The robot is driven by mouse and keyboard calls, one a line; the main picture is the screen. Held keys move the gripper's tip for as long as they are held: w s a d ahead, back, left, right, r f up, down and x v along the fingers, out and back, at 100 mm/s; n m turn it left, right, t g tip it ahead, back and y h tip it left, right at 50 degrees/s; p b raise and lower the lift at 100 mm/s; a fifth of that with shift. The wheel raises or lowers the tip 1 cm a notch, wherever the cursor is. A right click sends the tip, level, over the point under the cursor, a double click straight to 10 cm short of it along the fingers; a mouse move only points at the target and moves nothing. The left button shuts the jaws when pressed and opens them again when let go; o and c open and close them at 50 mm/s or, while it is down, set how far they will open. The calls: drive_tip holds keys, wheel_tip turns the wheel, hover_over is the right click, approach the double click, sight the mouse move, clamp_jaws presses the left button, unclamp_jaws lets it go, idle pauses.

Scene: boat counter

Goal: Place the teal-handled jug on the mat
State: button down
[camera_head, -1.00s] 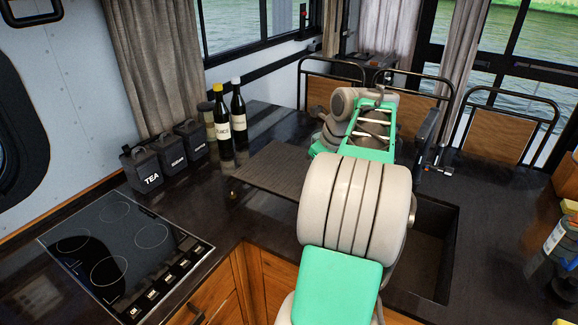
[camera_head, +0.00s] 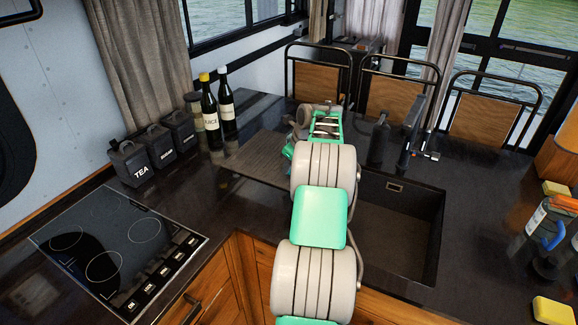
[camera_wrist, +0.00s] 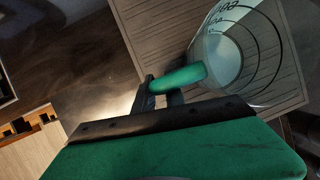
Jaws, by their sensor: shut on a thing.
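In the wrist view, a clear jug (camera_wrist: 240,62) with dark measuring marks and a teal handle (camera_wrist: 178,79) is at the upper right. My gripper (camera_wrist: 162,92) is shut on the teal handle. The ribbed grey-brown mat (camera_wrist: 155,28) shows behind and around the jug. I cannot tell whether the jug's base touches it. In the head view, the mat (camera_head: 245,163) lies on the dark counter left of the sink, partly covered by my arm. The jug and the fingertips cannot be made out there.
A sink (camera_head: 395,225) lies right of my arm. Two dark bottles (camera_head: 210,118) and a jar stand behind the mat's left side. Black canisters (camera_head: 130,165) and a cooktop (camera_head: 118,250) are at left. Sponges and a caddy of bottles (camera_head: 545,230) are at right.

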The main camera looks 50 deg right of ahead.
drive_tip(key=shift+f, duration=0.15)
drive_tip(key=shift+f, duration=0.1)
drive_tip(key=c, duration=1.4)
unclamp_jaws()
